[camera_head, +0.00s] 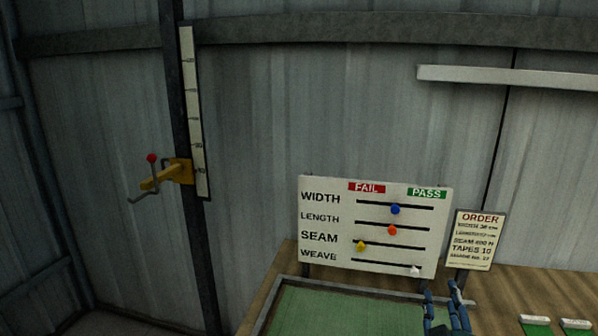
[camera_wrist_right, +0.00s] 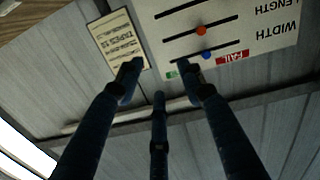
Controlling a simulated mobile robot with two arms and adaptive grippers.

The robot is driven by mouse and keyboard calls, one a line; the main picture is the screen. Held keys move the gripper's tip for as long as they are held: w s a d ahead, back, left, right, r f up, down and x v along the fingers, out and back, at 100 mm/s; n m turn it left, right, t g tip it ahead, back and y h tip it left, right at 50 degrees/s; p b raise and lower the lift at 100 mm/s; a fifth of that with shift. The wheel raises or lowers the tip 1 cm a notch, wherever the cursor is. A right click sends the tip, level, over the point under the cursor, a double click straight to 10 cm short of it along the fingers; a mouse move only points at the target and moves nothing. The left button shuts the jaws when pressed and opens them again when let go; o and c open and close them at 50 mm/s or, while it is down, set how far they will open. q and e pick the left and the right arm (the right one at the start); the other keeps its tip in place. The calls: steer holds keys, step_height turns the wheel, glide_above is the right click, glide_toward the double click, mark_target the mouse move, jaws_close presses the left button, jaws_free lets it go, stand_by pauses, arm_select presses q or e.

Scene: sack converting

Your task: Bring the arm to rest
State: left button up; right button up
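My right gripper (camera_head: 442,300) shows at the bottom of the head view, in front of the board's lower right corner. In the right wrist view its dark fingers (camera_wrist_right: 158,78) are spread apart with nothing between them. My left gripper is in neither view. The white inspection board (camera_head: 325,228) has four slotted rows. The blue knob (camera_head: 395,209) and red knob (camera_head: 392,230) sit near mid-slot. The yellow knob (camera_head: 361,246) is at the left, on the FAIL side. The white knob (camera_head: 415,269) is toward the right, on the PASS side.
An order card (camera_head: 475,238) stands right of the board. A green mat (camera_head: 320,312) in a grey frame lies below the board on the wooden table (camera_head: 505,288). Green-and-white blocks (camera_head: 537,323) lie at lower right. A yellow bracket (camera_head: 180,171) with a crank is on the wall post.

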steer(key=s+a+f+n+g+y, duration=0.15)
steer(key=s+a+f+g, duration=0.3)
steer(key=s+f, duration=0.5)
steer(key=s+a+f+n+g+y, duration=0.1)
steer(key=s+a+f+g+y, duration=0.3)
steer(key=s+f, duration=0.6)
steer(key=s+a+f+g, duration=0.2)
steer(key=s+f+g, duration=0.3)
steer(key=s, duration=0.7)
step_height(320, 180, down, 27)
steer(key=s+n+g+b, duration=0.1)
steer(key=s+g, duration=0.1)
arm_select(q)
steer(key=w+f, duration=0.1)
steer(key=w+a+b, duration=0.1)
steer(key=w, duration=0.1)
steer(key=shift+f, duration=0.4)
arm_select(e)
steer(key=s+d+f, duration=0.3)
steer(key=s+f, duration=1.4)
steer(key=shift+f+g, duration=0.3)
steer(key=shift+g, duration=0.05)
